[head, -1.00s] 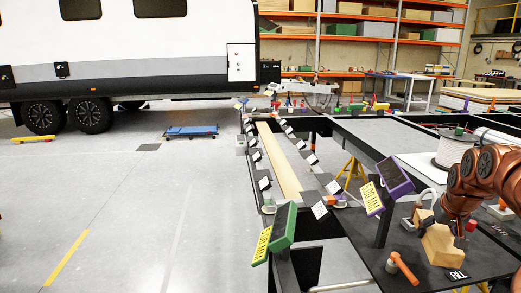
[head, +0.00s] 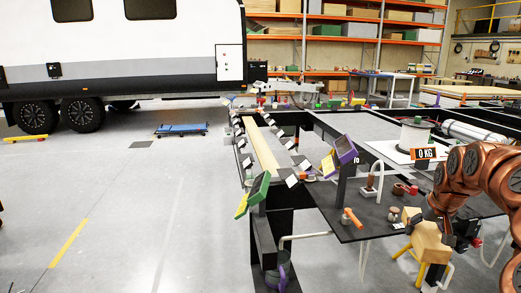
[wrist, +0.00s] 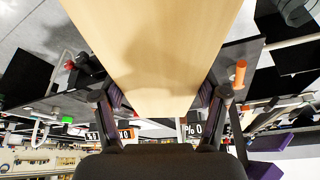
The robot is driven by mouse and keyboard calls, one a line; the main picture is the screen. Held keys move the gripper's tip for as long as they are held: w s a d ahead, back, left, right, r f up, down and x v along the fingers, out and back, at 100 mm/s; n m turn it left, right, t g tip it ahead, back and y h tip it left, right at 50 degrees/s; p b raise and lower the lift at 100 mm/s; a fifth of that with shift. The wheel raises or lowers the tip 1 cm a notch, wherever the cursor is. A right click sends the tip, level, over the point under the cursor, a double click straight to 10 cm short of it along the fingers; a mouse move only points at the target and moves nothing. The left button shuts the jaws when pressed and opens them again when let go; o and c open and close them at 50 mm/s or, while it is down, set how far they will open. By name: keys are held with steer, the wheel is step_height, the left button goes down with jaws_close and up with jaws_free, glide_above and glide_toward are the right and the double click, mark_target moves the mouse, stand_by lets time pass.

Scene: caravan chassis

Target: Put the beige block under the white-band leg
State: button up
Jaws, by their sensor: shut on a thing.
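The beige block (head: 426,240) is in my gripper (head: 440,228), at the lower right of the head view. It looks raised and tilted, beside the near edge of the dark tabletop. In the wrist view the block (wrist: 165,50) fills the upper middle, and the two fingers of my gripper (wrist: 160,98) press on its sides. I cannot make out a leg with a white band. A dark leg with a purple part at its foot (head: 282,278) stands at the bottom middle of the head view.
The dark tabletop (head: 335,222) carries an orange-handled tool (head: 352,218) and small parts. A yellow stand (head: 404,264) is close to the block. Tilted signs, one green-framed (head: 259,188), line the chassis. Open grey floor (head: 130,220) lies to the left.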

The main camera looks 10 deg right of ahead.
steer(key=shift+s+a, duration=0.1)
steer(key=shift+s, duration=0.25)
steer(key=w+a+f+n, duration=0.1)
steer(key=w+a, duration=0.2)
steer(key=a, duration=0.4)
steer(key=w+a+n+y, duration=0.1)
steer(key=w+a, duration=0.2)
steer(key=a, duration=0.4)
steer(key=w+a+f+n, duration=0.1)
steer(key=w+a, duration=0.2)
steer(key=a, duration=0.4)
steer(key=s+a+n+p, duration=0.1)
steer(key=s+a+p, duration=0.1)
steer(key=a+p, duration=1.2)
steer(key=shift+a+f+n+t+y, duration=0.3)
steer(key=shift+a+f+y, duration=0.1)
steer(key=shift+a, duration=0.8)
steer(key=shift+s, duration=0.1)
